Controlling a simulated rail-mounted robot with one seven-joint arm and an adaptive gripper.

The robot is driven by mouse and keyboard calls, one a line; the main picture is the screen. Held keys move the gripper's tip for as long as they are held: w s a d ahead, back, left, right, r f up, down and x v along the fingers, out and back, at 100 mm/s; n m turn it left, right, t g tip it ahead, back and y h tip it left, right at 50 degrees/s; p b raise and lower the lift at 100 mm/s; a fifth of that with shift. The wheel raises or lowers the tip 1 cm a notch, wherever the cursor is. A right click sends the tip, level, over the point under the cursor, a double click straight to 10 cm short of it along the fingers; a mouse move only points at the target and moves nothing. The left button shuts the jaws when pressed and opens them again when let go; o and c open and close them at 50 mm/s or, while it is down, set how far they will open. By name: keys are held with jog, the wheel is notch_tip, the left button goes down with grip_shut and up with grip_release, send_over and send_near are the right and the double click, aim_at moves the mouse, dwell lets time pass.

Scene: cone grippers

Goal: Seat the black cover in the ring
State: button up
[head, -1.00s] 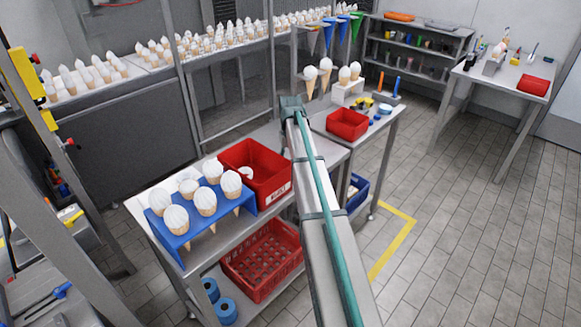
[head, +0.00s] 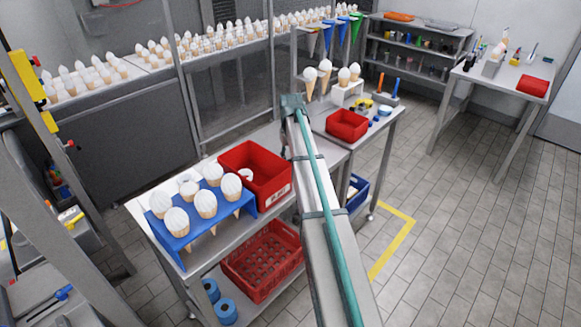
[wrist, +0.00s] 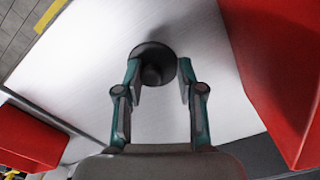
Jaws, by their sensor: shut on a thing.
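The black cover (wrist: 153,52) is a dark round disc with a raised knob, in the upper middle of the wrist view. My gripper (wrist: 160,75) has its teal fingers on either side of the cover and is shut on it. The pale metal table top shows beneath; I cannot tell whether the cover touches it. In the head view the end of my arm (head: 293,104) is over the work tables, and it hides the fingers and the cover. I cannot make out the ring in either view.
A large red crate (head: 229,157) stands left of my arm, beside a blue rack (head: 176,243) of white-topped cones. A smaller red bin (head: 346,131) stands on the table to the right. Red walls flank the gripper in the wrist view. Pale table surface (wrist: 95,45) is bare between them.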

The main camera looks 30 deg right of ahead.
jog(key=shift+r+p, duration=1.65)
jog(key=shift+r, duration=1.5)
